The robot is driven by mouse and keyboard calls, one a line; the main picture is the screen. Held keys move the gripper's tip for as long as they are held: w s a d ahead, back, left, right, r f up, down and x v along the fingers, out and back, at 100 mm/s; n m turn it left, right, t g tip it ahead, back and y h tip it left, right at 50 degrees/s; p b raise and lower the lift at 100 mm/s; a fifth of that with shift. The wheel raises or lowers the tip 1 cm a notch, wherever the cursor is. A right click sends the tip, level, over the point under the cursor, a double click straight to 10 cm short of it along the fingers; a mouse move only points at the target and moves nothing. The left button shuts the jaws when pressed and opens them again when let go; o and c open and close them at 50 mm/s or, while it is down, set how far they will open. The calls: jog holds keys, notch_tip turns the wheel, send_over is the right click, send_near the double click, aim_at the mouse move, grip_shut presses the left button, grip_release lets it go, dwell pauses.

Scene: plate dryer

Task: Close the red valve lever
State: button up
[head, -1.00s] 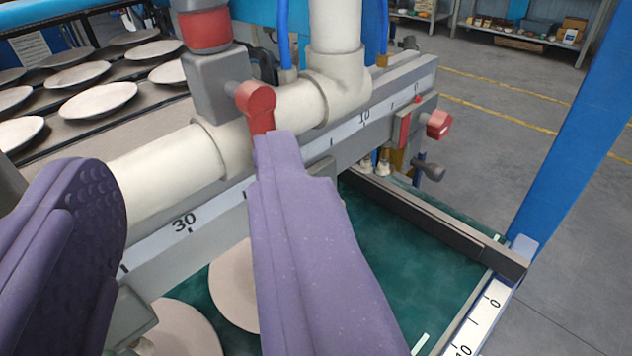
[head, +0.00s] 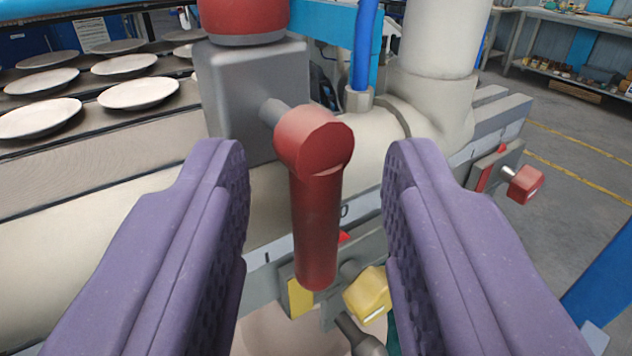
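The red valve lever (head: 316,220) is in the middle of the head view. Its round hub (head: 314,138) joins a short shaft on a grey valve box (head: 255,95), and its handle hangs down from the hub. The box sits against a thick cream pipe (head: 275,185). My gripper (head: 316,180) is open, with one purple finger on each side of the lever. A gap shows between each finger and the lever, so neither appears to touch it.
A yellow knob (head: 368,293) lies behind the lever, near the right finger. A red knob (head: 524,184) is on the rail at right. A blue hose (head: 364,45) runs above the pipe. Plates (head: 138,93) lie on racks at left. Open floor (head: 580,165) shows at right.

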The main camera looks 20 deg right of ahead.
grip_shut()
jog(key=shift+r, duration=0.1)
jog(key=m+g+p, duration=0.1)
jog(key=m, duration=0.1)
jog(key=shift+a+r+m+g+y+p, duration=0.1)
jog(key=shift+r+m+g+y+p, duration=0.2)
jog(key=shift+g+y+p, duration=0.1)
jog(key=shift+r+m+g+y+p, duration=0.15)
jog(key=shift+m+g+y+p, duration=0.2)
jog(key=shift+m+g+y, duration=0.65)
jog(key=shift+m+g+y+b, duration=0.35)
jog(key=shift+m+b, duration=0.25)
jog(key=shift+m, duration=0.5)
jog(key=m+g+y+b, duration=0.1)
jog(key=m+y+b, duration=0.1)
jog(key=b, duration=0.2)
jog(key=shift+r, duration=0.15)
jog(key=shift+d+r+m+g+y+b, duration=0.2)
jog(key=shift+m+g+y+b, duration=0.15)
jog(key=shift+m+y+b, duration=0.4)
jog(key=shift+d+r+m+g+y+b, duration=0.1)
jog(key=shift+r+m+g+y+b, duration=0.25)
jog(key=shift+y+b, duration=0.5)
jog(key=shift+f, duration=0.15)
